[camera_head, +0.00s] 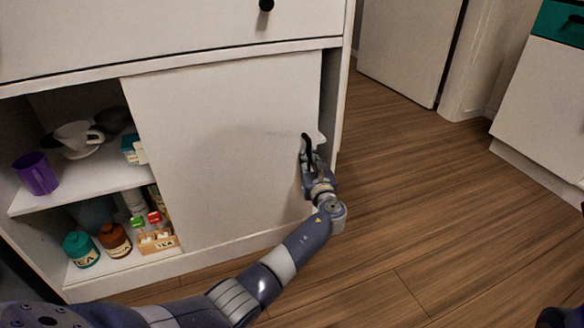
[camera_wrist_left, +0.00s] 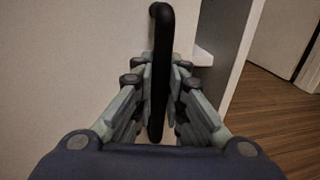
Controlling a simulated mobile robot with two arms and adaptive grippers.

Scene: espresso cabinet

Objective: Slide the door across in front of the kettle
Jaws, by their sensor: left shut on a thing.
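The white sliding door (camera_head: 225,150) covers the middle and most of the right of the cabinet opening, with a narrow gap at its right edge. Its black upright handle (camera_head: 307,147) sits near that right edge. My left gripper (camera_head: 308,160) is at the handle. In the left wrist view the fingers (camera_wrist_left: 160,90) are shut on the black handle (camera_wrist_left: 161,50), one on each side. I cannot make out a kettle; a dark rounded thing on the lower shelf is partly hidden.
The open left side shows a purple mug (camera_head: 36,174), a white cup (camera_head: 78,137), a teal jar (camera_head: 81,249), a brown jar (camera_head: 114,240) and a wooden tea box (camera_head: 158,241). A drawer with a black knob (camera_head: 266,5) is above. Wooden floor (camera_head: 420,200) is clear at the right.

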